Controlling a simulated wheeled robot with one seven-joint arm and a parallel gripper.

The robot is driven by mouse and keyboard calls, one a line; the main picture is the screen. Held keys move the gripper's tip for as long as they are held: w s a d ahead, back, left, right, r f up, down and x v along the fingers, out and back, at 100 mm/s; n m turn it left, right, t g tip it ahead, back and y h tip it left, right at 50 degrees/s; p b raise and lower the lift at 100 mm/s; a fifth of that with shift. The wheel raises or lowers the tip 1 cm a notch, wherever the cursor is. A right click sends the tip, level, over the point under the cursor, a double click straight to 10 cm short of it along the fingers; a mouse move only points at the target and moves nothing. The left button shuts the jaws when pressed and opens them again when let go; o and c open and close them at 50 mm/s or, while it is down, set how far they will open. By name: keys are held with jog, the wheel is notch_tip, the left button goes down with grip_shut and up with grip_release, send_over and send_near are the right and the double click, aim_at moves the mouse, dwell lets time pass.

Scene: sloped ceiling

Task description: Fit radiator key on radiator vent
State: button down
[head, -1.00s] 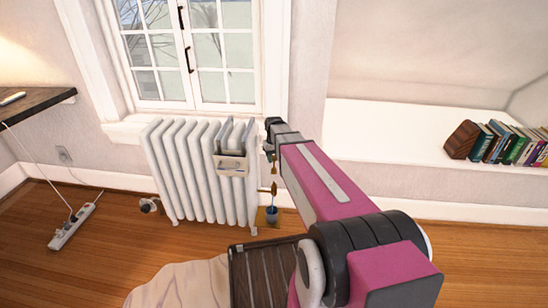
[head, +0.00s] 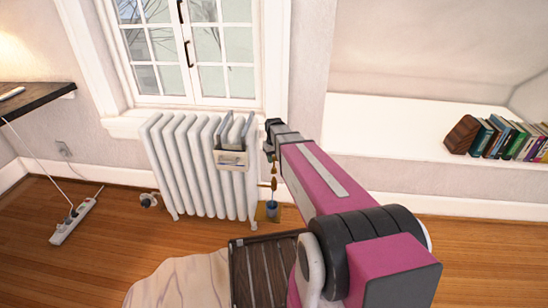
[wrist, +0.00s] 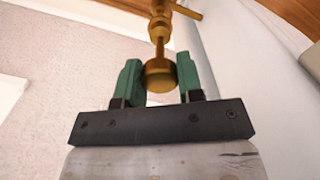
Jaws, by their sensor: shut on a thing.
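The white radiator (head: 188,170) stands under the window. A brass vent fitting (head: 273,185) sticks out at its right end. My gripper (head: 270,148) points down above that fitting, beside the radiator's top right corner. In the wrist view, the green fingers of my gripper (wrist: 160,80) are closed on a brass key (wrist: 160,76) with a round end. Its stem runs away from me in line with more brass, where a side arm (wrist: 187,10) goes off to the right. The key and the vent look lined up, but I cannot tell whether they are seated together.
A blue cup (head: 272,208) stands on the floor below the vent. A slatted dark wooden piece (head: 262,270) and a pale cloth (head: 180,283) lie in front. A power strip (head: 73,222) is at the left. Books (head: 500,140) stand on the white ledge at the right.

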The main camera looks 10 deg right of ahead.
aim_at(274, 169)
jog(key=shift+f, duration=2.1)
jog(key=shift+f, duration=0.1)
jog(key=c, duration=0.7)
grip_release()
